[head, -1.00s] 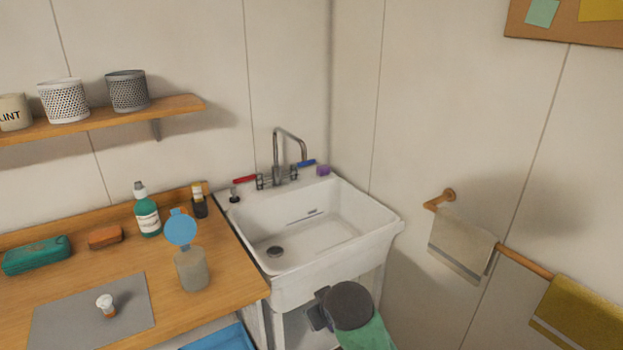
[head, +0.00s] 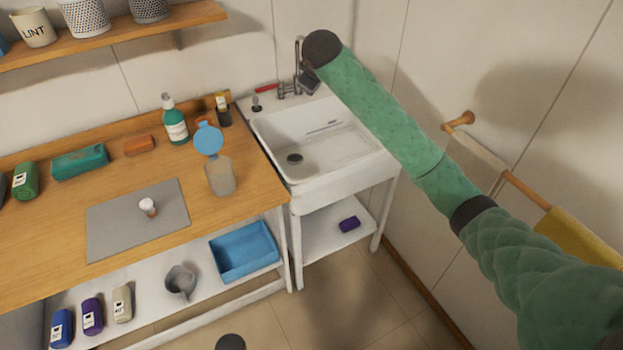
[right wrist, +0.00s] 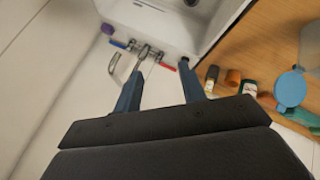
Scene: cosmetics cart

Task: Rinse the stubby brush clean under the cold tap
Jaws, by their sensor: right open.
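The stubby brush (head: 148,206), with a whitish head and short brown part, is on the grey mat (head: 105,235) on the wooden counter. The cold tap's blue lever (right wrist: 119,43) shows at the back of the sink in the right wrist view; my right arm hides it in the head view. The red lever (head: 266,88) and bent spout (head: 298,55) are visible. My right gripper (right wrist: 161,70) is open and empty, its fingers pointing towards the taps; whether it touches them is unclear. My left gripper is not in view.
The white sink basin (head: 325,150) looks empty. A jar with a raised blue lid (head: 208,139), a green bottle (head: 174,122) and a dark bottle (head: 223,110) stand between mat and sink. A blue tray (head: 243,250) is on the lower shelf. A towel rail (head: 525,188) is at right.

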